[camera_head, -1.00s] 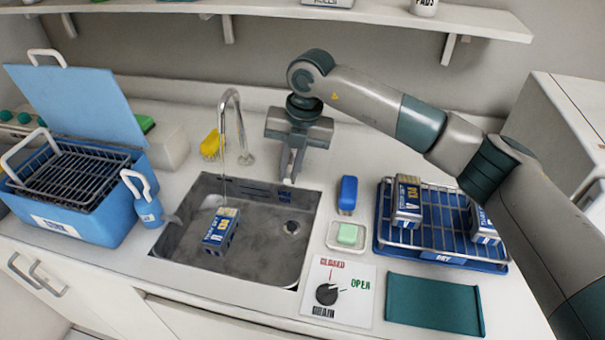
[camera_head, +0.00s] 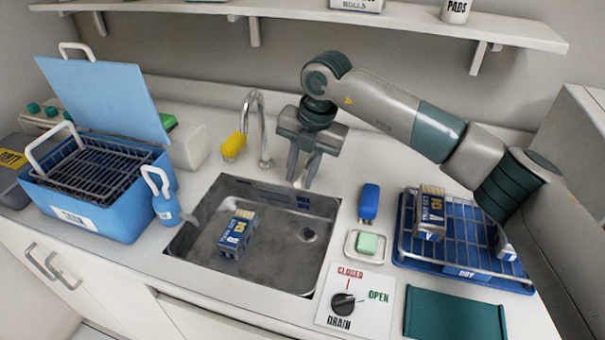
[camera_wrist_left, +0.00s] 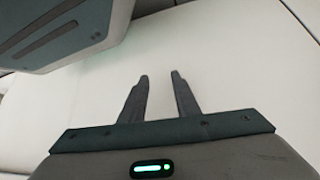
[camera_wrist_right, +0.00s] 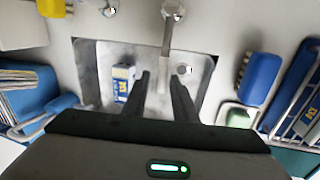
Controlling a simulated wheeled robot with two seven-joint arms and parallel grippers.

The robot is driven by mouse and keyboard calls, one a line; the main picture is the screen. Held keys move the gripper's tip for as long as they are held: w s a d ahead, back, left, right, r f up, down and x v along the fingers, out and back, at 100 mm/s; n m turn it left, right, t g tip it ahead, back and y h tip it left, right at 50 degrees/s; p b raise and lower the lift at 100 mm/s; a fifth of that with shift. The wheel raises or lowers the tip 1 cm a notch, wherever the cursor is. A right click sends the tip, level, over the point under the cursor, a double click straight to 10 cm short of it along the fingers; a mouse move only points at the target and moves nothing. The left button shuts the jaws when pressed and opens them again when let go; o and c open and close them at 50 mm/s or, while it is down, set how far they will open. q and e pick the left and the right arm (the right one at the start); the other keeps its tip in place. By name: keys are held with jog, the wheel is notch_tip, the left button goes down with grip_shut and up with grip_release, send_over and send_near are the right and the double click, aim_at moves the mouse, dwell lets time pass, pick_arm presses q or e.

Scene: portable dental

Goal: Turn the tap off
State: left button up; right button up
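The silver tap (camera_head: 265,130) stands behind the metal sink (camera_head: 200,215), its curved spout over the basin. No water stream shows under the spout. My right gripper (camera_head: 302,180) is just right of the spout, pointing down, its fingers apart. In the right wrist view, a silver lever (camera_wrist_right: 166,40) with a round base runs toward the space between the open fingertips (camera_wrist_right: 163,80); whether they touch it I cannot tell. My left gripper (camera_wrist_left: 160,78) shows only in its wrist view, open and empty before a plain white surface.
A blue and white box (camera_head: 237,233) lies in the sink. A blue brush (camera_head: 369,203), soap dish (camera_head: 364,245), drain dial (camera_head: 343,304) and dish rack (camera_head: 465,265) are right. A shelf (camera_head: 300,15) runs above.

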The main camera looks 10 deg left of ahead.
dwell(0.4)
